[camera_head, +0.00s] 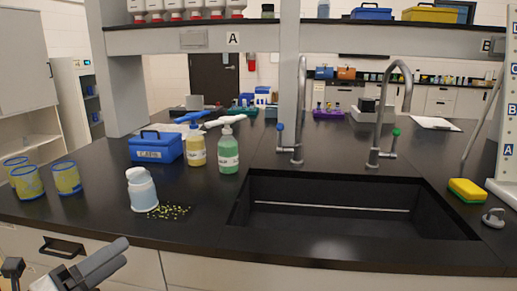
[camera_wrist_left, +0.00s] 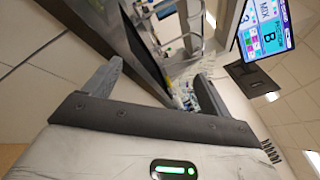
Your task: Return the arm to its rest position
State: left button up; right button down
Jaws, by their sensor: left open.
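My left gripper (camera_head: 66,262) is low at the bottom left of the head view, in front of the counter (camera_head: 105,222) and below its front edge. It is open and empty; its two spread fingers also show in the left wrist view (camera_wrist_left: 157,86), with nothing between them. My right gripper is not in view. Two grey taps stand behind the dark sink (camera_head: 340,235): one with a blue handle (camera_head: 299,110) and one with a green handle (camera_head: 380,125).
A white-lidded bottle (camera_head: 142,192) stands by yellow-green bits (camera_head: 170,212) near the front edge. Yellow pump (camera_head: 196,150) and green pump bottles (camera_head: 228,155), a blue box (camera_head: 156,148) and several yellow cups (camera_head: 66,178) stand left. A sponge (camera_head: 466,191) lies right. A drawer handle (camera_head: 62,247) projects.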

pick_arm(q)
jog(key=s+d+f+n+g+y, duration=0.1)
jog(key=s+d+f+n+y, duration=0.1)
jog(key=f+n, duration=0.6)
jog(key=s+d+f+n+g+y, duration=0.2)
jog(key=s+d+f+n, duration=0.3)
jog(key=f+n, duration=0.3)
jog(key=s+d+f+n+g+y+p, duration=0.1)
jog(key=d+f+n, duration=0.5)
jog(key=n, duration=0.8)
jog(key=s+f+g+y, duration=0.1)
jog(key=s+f+y, duration=0.1)
jog(key=s, duration=0.1)
jog(key=shift+s, duration=0.25)
